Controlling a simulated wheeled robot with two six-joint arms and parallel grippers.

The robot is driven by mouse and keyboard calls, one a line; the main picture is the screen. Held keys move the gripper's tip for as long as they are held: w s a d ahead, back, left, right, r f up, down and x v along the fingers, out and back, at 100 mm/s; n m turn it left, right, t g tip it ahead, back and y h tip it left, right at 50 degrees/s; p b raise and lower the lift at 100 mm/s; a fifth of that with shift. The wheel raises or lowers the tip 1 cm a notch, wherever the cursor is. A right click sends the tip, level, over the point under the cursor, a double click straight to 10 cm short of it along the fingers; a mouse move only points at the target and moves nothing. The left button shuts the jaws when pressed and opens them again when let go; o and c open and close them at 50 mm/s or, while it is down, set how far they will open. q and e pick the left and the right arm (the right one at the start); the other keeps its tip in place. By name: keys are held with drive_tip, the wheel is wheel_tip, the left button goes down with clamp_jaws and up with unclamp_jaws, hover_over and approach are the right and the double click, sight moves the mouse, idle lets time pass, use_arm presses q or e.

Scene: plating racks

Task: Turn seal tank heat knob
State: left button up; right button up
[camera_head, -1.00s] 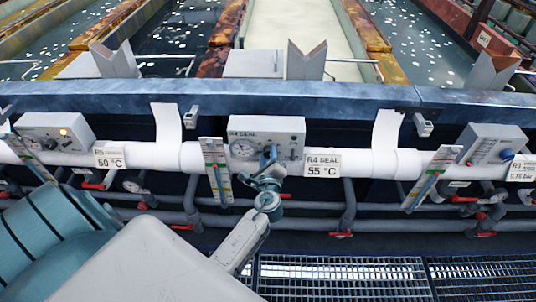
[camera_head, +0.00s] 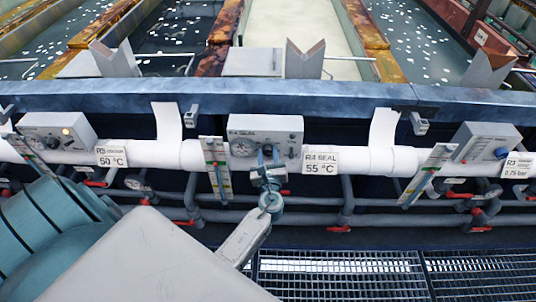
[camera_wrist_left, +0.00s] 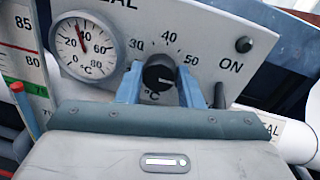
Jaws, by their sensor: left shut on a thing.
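The grey R4 SEAL control box (camera_head: 285,130) is on the tank front, above the white pipe. My left gripper (camera_head: 267,153) is at its face and covers the knob in the head view. In the left wrist view, the black heat knob (camera_wrist_left: 159,72) sits between the blue fingers of my left gripper (camera_wrist_left: 159,78), which are shut on its sides. Scale marks 30, 40 and 50 surround the knob. The round °C gauge (camera_wrist_left: 84,46) is left of it, with its red needle near 40. My right gripper is not in view.
Pipes with red valve handles run below, above a floor grating (camera_head: 340,275).

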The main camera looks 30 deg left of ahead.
use_arm(q)
drive_tip(key=shift+f, duration=0.15)
idle(0.3)
drive_tip(key=o, duration=1)
drive_tip(key=b+v, duration=0.3)
drive_tip(key=v, duration=0.8)
